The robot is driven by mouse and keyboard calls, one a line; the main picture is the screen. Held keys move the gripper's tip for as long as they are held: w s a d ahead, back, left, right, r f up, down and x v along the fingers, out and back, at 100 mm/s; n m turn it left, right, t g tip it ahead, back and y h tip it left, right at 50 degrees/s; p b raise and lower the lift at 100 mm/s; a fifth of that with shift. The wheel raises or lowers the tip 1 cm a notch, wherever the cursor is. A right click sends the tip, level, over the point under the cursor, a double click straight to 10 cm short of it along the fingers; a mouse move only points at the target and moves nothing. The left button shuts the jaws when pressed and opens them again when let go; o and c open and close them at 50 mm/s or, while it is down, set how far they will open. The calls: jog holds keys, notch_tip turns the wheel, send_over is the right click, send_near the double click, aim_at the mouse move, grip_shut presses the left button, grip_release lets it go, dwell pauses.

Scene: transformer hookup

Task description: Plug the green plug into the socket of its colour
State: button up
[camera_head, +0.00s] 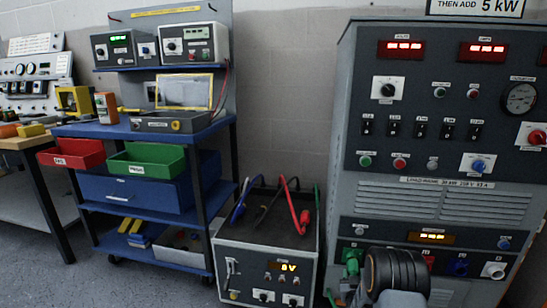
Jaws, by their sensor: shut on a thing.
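My gripper (394,272) is low at the right, in front of the socket row of the grey load cabinet. Its black ribbed rear part faces the camera, and its fingertips are hidden. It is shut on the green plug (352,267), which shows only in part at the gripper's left. The green socket (350,252) is just behind and above the plug, at the left end of the row. I cannot tell whether plug and socket touch. A green cable (317,203) runs down the right side of the power supply box.
Red (429,262), blue (458,267) and white (493,270) sockets lie right of the gripper. The power supply box (268,250), with blue, black and red leads on top, stands close at the left. A blue shelf cart (150,130) is farther left.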

jog(key=shift+w+a+f, duration=0.2)
jog(key=shift+w+a, duration=0.05)
jog(key=shift+a, duration=0.15)
jog(key=m, duration=0.4)
jog(key=shift+a+r+y, duration=0.1)
jog(key=shift+a+y, duration=0.1)
jog(key=shift+y, duration=0.1)
jog(key=shift+c, duration=0.4)
jog(key=o, duration=1.3)
jog(key=shift+w, duration=0.1)
jog(key=shift+d, duration=0.1)
jog(key=shift+c, duration=1.2)
jog(key=shift+s+d+n, duration=0.15)
jog(key=shift+s+n, duration=0.05)
jog(key=shift+n, duration=0.8)
jog(key=n, duration=0.2)
jog(key=d+n, duration=0.1)
jog(key=n, duration=0.1)
jog(key=shift+s+f, duration=0.1)
jog(key=shift+f, duration=0.1)
jog(key=n, duration=0.2)
jog(key=d+n+h, duration=0.1)
jog(key=n, duration=0.1)
jog(key=shift+s, duration=0.1)
jog(key=n, duration=0.3)
jog(key=shift+d+r, duration=0.2)
jog(key=shift+r, duration=0.05)
